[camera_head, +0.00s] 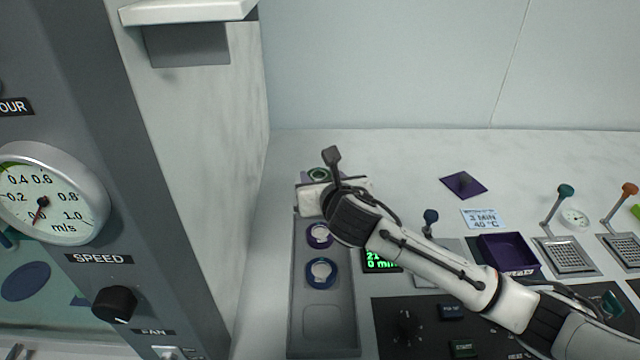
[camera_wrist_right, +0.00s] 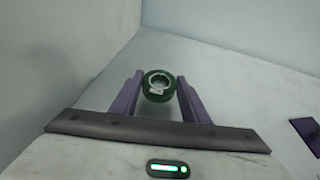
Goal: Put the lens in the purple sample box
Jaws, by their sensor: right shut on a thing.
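The lens with a dark green ring (camera_head: 318,174) is at the far end of the grey tray, partly hidden by my right gripper. In the right wrist view the green-ringed lens (camera_wrist_right: 159,86) sits between the two purple fingers of my right gripper (camera_wrist_right: 158,92), which is shut on it. Whether it is clear of the tray cannot be told. The open purple sample box (camera_head: 508,254) stands to the right, beyond my right forearm, and looks empty. My left gripper is not in view.
The grey tray (camera_head: 324,328) also holds a purple-ringed lens (camera_head: 319,235) and a blue-ringed one (camera_head: 320,272). A purple square plate (camera_head: 463,185) lies at the back. A dark control panel (camera_head: 390,322) is in front. A tall grey cabinet (camera_head: 150,200) stands on the left.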

